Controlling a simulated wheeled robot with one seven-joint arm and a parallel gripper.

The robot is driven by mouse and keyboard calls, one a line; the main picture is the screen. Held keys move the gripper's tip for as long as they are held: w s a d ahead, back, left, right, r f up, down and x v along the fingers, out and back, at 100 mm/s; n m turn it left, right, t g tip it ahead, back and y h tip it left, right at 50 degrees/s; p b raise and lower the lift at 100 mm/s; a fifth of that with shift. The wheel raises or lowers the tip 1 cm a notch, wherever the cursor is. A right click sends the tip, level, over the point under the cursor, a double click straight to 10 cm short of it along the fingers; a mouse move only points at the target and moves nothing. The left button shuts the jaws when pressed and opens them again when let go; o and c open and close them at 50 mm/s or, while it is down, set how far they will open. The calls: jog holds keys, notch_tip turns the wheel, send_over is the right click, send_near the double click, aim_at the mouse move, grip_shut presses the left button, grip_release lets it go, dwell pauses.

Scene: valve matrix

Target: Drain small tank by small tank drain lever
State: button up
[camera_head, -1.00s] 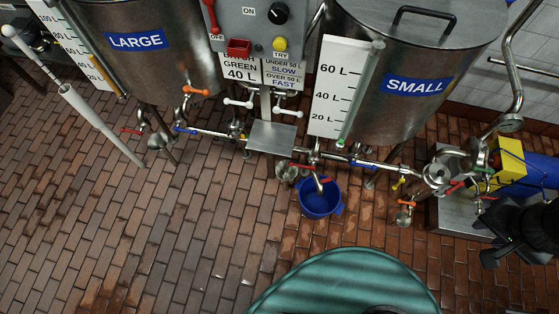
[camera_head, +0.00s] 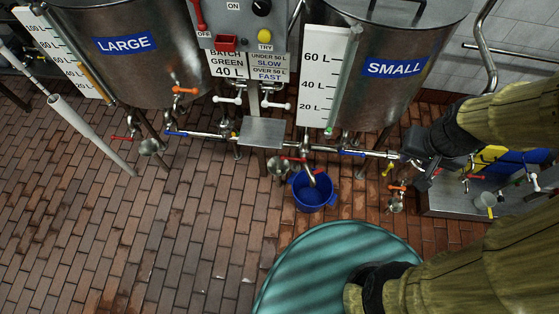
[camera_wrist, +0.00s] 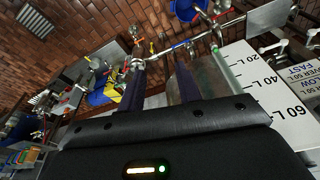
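The small tank (camera_head: 385,95) is a steel cylinder labelled SMALL. A pipe run with coloured levers passes below it. A red lever (camera_head: 293,158) sits near the blue bucket (camera_head: 313,191), and a blue lever (camera_head: 351,153) lies along the pipe. Which one is the drain lever is not marked. My gripper (camera_head: 408,163) is at the right end of this pipe, right of the blue lever, and hides the fittings there. In the wrist view, my gripper (camera_wrist: 160,75) has its two dark fingers apart, with pipework beyond them. Contact cannot be told.
An orange lever (camera_head: 396,188) and a yellow one (camera_head: 388,168) hang below my gripper. The large tank (camera_head: 150,60) stands left, with a control panel (camera_head: 238,25) between the tanks. A green round top (camera_head: 330,255) fills the lower middle. The brick floor at left is mostly clear.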

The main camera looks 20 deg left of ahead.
jog(key=shift+a, duration=0.15)
jog(key=w+a+f+n+t+y+b, duration=0.15)
jog(key=w+f+n+b, duration=0.3)
jog(key=f+b, duration=0.45)
jog(key=w+a+f+n+t+y+b, duration=0.15)
jog(key=w+f+n+b, duration=0.35)
jog(key=f, duration=0.7)
jog(key=w+a+f+n+t+b, duration=0.1)
jog(key=w+a+f+n+b, duration=0.3)
jog(key=f+b, duration=0.55)
jog(key=s+a+f+n+y+b, duration=0.1)
jog(key=a+f+n+y+b, duration=0.2)
jog(key=f+b, duration=0.4)
jog(key=a+f+n+t+y+b, duration=0.1)
jog(key=a+f+n+y+b, duration=0.3)
jog(key=f+n+b, duration=0.3)
jog(key=s+a+f+n+y+b, duration=0.1)
jog(key=a+f+n+y+b, duration=0.3)
jog(key=f+b, duration=0.5)
notch_tip(320, 180, down, 3)
jog(key=shift+s+a+f+n+t, duration=0.1)
jog(key=shift+s+a+n+t, duration=0.2)
jog(key=shift+a+n, duration=0.15)
jog(key=shift+w, duration=0.1)
